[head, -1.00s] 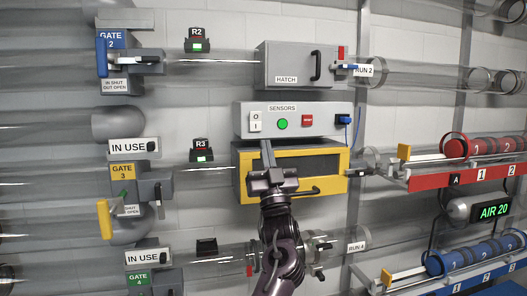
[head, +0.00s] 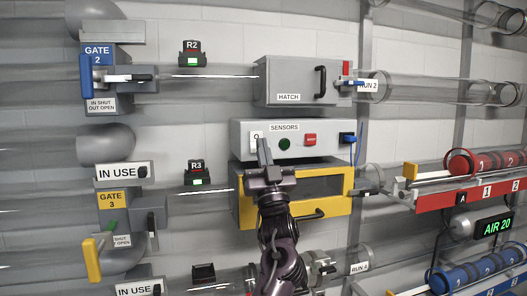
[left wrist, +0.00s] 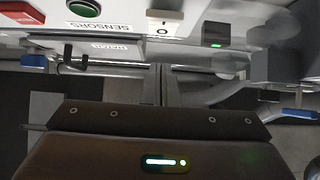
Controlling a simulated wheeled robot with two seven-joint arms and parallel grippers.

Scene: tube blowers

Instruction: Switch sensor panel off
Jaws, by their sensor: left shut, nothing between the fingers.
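The sensor panel (head: 330,146) is a light grey box labelled SENSORS, on the wall at the picture's middle. Its white rocker switch (head: 256,135) shows an O at the top; my fingers hide the lower part. The round green lamp (head: 284,144) beside it is dark. My left gripper (head: 265,149) is shut and empty, its tips at the switch; I cannot tell whether they touch. In the left wrist view the panel appears upside down at the top, with the switch (left wrist: 162,26) and green lamp (left wrist: 84,8). My right gripper is not in view.
A grey hatch box (head: 305,80) is just above the panel, and a yellow-framed box (head: 335,205) is just below it. A red button (head: 310,140) and a blue plug (head: 347,139) sit at the panel's right. Clear tubes run along both sides.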

